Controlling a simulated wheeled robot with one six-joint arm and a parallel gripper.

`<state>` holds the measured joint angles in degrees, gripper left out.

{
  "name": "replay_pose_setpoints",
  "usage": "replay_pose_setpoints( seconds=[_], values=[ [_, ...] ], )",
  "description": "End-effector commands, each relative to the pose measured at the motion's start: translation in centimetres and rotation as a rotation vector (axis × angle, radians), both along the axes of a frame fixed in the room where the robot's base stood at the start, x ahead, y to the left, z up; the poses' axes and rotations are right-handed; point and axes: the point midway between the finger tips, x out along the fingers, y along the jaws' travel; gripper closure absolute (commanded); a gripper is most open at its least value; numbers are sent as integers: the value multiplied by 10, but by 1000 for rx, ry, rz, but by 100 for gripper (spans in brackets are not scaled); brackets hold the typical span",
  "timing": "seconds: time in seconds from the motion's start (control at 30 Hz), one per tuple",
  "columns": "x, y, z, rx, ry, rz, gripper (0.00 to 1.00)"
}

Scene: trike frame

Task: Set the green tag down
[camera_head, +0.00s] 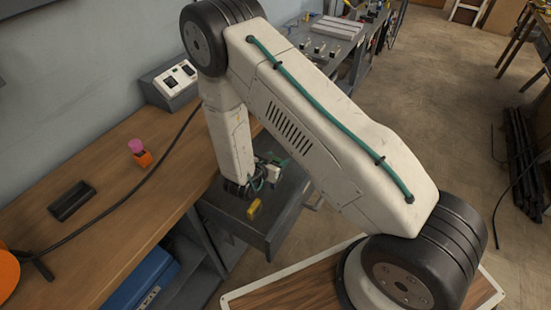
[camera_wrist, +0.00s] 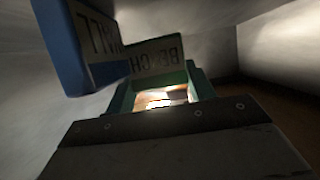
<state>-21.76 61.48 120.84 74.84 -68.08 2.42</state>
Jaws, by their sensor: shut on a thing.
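In the wrist view, a green tag-like piece (camera_wrist: 199,82) with an open middle stands at the dark jaw edge of my gripper (camera_head: 258,182). My gripper is shut on it. A grey plate lettered "BENCH" (camera_wrist: 157,58) adjoins its top. A blue tag (camera_wrist: 62,50) with a lettered plate, partly readable, hangs at the upper left. In the head view, my gripper is low over the dark grey drawer (camera_head: 272,222) beside the wooden bench. A small green patch (camera_head: 278,160) shows by the gripper, too small to read. The jaw contact is hidden there.
A yellow block (camera_head: 254,208) is at the drawer, just below the gripper. The wooden bench (camera_head: 110,180) holds a black tray (camera_head: 72,201), an orange and pink item (camera_head: 140,153) and a cable. A blue box (camera_head: 145,282) stands below.

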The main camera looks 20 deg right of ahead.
Motion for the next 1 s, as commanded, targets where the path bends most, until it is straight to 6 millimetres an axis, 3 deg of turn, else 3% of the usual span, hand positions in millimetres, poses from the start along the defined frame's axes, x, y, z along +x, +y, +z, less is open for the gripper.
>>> replay_pose_setpoints(
  seconds=[0.03, 0.1, 0.37, 0.53, 1.0],
  values=[
    [0, 0, 0, 0, 0, 0, 38],
    [0, 0, 0, 0, 0, 0, 24],
    [0, 0, 1, 0, 0, 0, 24],
    [0, 0, 14, 1, -2, 0, 24],
    [-53, 74, 50, 1, -1, 4, 24]
  ],
)
